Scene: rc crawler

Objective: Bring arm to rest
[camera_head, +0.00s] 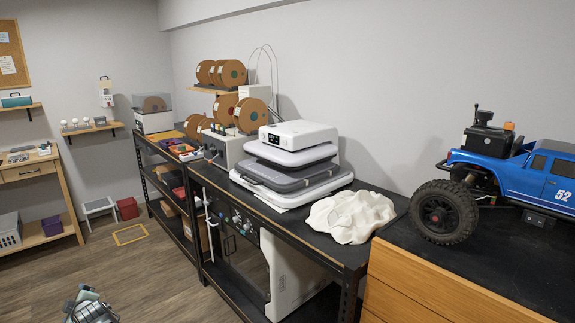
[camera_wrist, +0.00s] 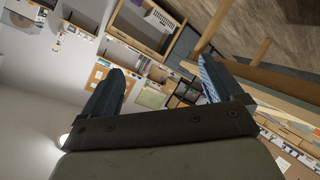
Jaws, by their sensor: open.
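My gripper (camera_wrist: 160,88) shows in the wrist view with its two blue-grey fingers apart and nothing between them. It points out into the room, and the room appears strongly tilted in that view. In the head view, a grey-green part of my arm (camera_head: 90,305) shows at the bottom left, in front of the wooden floor. The gripper's fingers cannot be made out there. No object is in contact with the fingers.
A black bench (camera_head: 330,243) carries stacked white and grey devices (camera_head: 295,160), a pale crumpled form (camera_head: 350,216) and spools (camera_head: 226,112). A blue crawler (camera_head: 540,178) stands on the right-hand table (camera_head: 480,262). The wooden floor (camera_head: 150,275) at left has free room.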

